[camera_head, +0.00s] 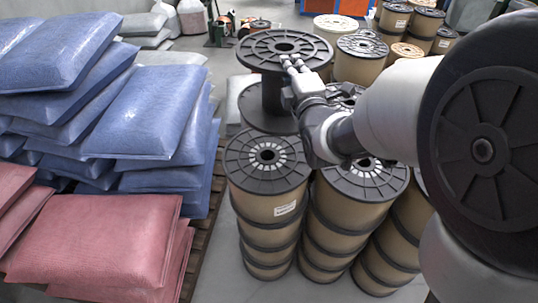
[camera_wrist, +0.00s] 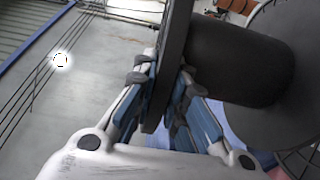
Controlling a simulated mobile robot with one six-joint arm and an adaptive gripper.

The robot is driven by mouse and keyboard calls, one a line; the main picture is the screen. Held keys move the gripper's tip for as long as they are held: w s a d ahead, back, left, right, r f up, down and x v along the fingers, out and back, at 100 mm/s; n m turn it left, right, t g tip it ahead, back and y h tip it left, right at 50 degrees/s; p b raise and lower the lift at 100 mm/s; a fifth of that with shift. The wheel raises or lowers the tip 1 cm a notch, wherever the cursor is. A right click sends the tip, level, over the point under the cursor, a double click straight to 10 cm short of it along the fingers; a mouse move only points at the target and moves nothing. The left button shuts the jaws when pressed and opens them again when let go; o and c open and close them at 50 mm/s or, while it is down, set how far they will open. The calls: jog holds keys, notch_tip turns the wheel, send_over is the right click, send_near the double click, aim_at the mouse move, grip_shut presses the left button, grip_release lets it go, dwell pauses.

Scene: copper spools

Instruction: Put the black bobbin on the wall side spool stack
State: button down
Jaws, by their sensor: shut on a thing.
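The black bobbin (camera_head: 262,47) is upright, with a wide spoked top flange, a black core and a lower flange. My gripper (camera_head: 291,66) is shut on the near right rim of its top flange. In the wrist view the fingers (camera_wrist: 163,78) pinch the flange edge-on, and the bobbin's bare core (camera_wrist: 240,65) lies to the right. Tan spool stacks with black flanges stand in front (camera_head: 265,207) and behind to the right (camera_head: 355,70). I cannot tell which is the wall side stack, or whether the bobbin's lower flange touches anything.
Blue sacks (camera_head: 150,110) and red sacks (camera_head: 95,240) are piled on the left, close to the front spools. A second front spool stack (camera_head: 340,212) stands under my arm. More spools (camera_head: 395,20) crowd the back right.

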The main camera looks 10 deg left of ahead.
aim_at(279, 65)
jog(key=shift+n+y, duration=0.3)
jog(key=shift+y, duration=0.1)
jog(key=a+r, duration=0.3)
jog(key=shift+s, duration=0.35)
notch_tip(279, 65, down, 20)
jog(key=b, duration=0.5)
jog(key=shift+f+b, duration=0.15)
jog(key=shift+b, duration=0.3)
jog(key=c, duration=1.6)
grip_release()
jog(key=shift+c, duration=0.2)
